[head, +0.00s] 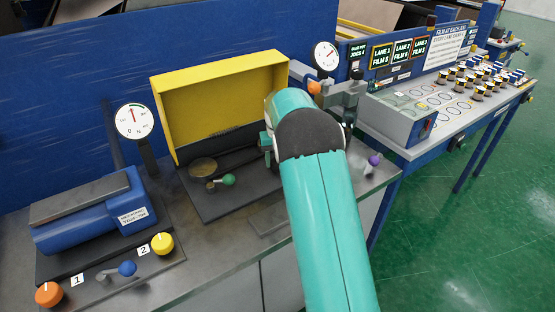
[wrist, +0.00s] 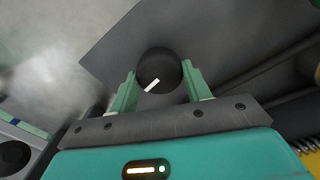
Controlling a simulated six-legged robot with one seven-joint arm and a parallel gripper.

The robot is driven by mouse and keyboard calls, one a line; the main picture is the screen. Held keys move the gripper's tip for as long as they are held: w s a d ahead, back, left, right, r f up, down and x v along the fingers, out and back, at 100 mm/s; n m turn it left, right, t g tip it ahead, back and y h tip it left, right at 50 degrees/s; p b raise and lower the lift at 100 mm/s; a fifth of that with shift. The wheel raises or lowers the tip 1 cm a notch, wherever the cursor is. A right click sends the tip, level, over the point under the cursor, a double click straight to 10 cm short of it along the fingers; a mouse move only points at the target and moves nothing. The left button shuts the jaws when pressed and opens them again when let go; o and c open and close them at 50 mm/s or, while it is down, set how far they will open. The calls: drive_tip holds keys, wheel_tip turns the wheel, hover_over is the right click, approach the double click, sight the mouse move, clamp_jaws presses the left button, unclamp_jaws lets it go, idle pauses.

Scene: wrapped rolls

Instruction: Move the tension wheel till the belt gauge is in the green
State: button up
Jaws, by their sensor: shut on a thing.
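In the wrist view my gripper (wrist: 161,84) is shut on a dark round knob or wheel (wrist: 157,66) with a white mark pointing to the lower left. One teal finger is on each side of it. In the head view my teal arm hides this wheel and most of the gripper. One round gauge (head: 134,121) stands behind the blue motor; its red needle points nearly up, slightly left, and a green band shows near the top. A second gauge (head: 325,55) stands behind my arm, its red needle pointing up and right. I cannot tell which is the belt gauge.
A raised yellow cover (head: 218,95) stands beside my arm, with a green-knobbed crank (head: 228,180) before it. The blue motor (head: 90,221), orange knob (head: 48,294), blue-knobbed lever (head: 127,268) and yellow knob (head: 162,243) are at left. A purple knob (head: 375,160) is at right.

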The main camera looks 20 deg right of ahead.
drive_tip(key=m, duration=0.4)
drive_tip(key=shift+m, duration=0.3)
drive_tip(key=m, duration=0.4)
drive_tip(key=shift+m, duration=0.3)
drive_tip(key=o, duration=1)
drive_tip(key=shift+r, duration=0.15)
wheel_tip(320, 180, up, 14)
drive_tip(key=shift+f, duration=0.2)
